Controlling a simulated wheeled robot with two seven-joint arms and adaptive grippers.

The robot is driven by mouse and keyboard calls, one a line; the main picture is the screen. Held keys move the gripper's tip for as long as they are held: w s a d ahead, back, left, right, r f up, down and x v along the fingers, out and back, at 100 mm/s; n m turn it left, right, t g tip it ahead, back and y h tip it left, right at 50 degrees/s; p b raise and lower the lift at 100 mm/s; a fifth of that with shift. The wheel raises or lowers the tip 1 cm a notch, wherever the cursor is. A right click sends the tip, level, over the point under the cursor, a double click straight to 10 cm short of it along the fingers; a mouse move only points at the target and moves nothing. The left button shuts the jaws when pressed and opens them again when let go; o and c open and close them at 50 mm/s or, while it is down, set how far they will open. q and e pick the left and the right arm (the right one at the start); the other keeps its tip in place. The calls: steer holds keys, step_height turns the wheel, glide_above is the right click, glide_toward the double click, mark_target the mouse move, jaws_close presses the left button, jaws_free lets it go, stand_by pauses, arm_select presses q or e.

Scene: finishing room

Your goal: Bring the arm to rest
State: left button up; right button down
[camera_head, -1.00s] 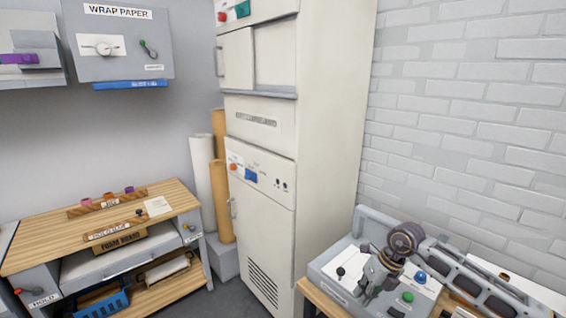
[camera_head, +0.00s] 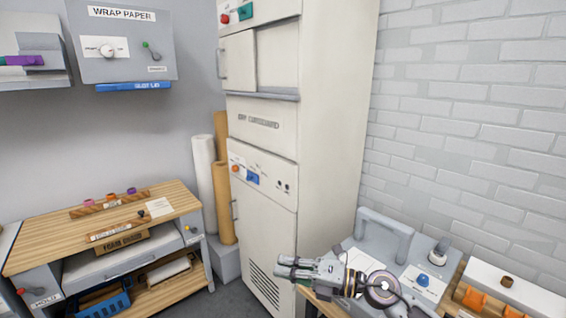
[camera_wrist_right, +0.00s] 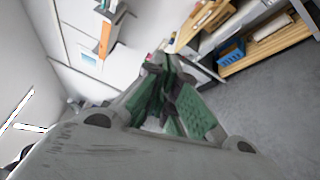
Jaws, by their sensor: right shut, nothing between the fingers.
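My right gripper (camera_head: 280,267) is at the lower middle of the head view, pointing left, in front of the lower part of the tall cabinet. Its arm comes in from the lower right, in front of the grey machine. In the right wrist view the gripper's green-padded fingers (camera_wrist_right: 165,95) come together, and nothing shows held between them. My left gripper is in neither view.
The tall white cabinet (camera_head: 330,120) stands in the middle. A grey machine (camera_head: 425,272) with a handle and a blue knob sits on the right bench by the brick wall. A wooden workbench (camera_head: 60,232) stands at left, with paper rolls (camera_head: 203,180) beside the cabinet. Grey floor (camera_wrist_right: 265,120) lies open.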

steer(key=w+d+r+m+t+h, duration=0.2)
steer(key=d+m+t+h, duration=0.25)
steer(key=m+t, duration=0.35)
steer(key=w+d+r+m+t+h, duration=0.2)
steer(key=w+d+m+t+h, duration=0.25)
steer(key=m, duration=0.55)
steer(key=s+d+f+m+g+h, duration=0.2)
steer(key=s+d+f+m+h, duration=0.15)
steer(key=d+f+m, duration=0.3)
steer(key=s+d+f+m+g+h, duration=0.3)
steer(key=d+f+m+h, duration=0.25)
steer(key=f, duration=0.25)
steer(key=s+f+m+g+y, duration=0.1)
steer(key=s+f+m+g, duration=0.1)
steer(key=s+f+g, duration=0.6)
steer(key=s+f+m+g, duration=0.15)
steer(key=s+f, duration=0.45)
steer(key=s, duration=0.7)
step_height(320, 180, down, 32)
steer(key=s+g, duration=0.2)
steer(key=s+d+f, duration=0.2)
steer(key=s+f, duration=0.8)
steer(key=s, duration=0.1)
steer(key=s+d+f, duration=0.2)
steer(key=s+f, duration=0.8)
steer(key=s, duration=0.1)
steer(key=shift+s+d+f+n+g, duration=0.25)
steer(key=shift+s+d+n+g, duration=0.05)
steer(key=shift+s+n+g, duration=0.1)
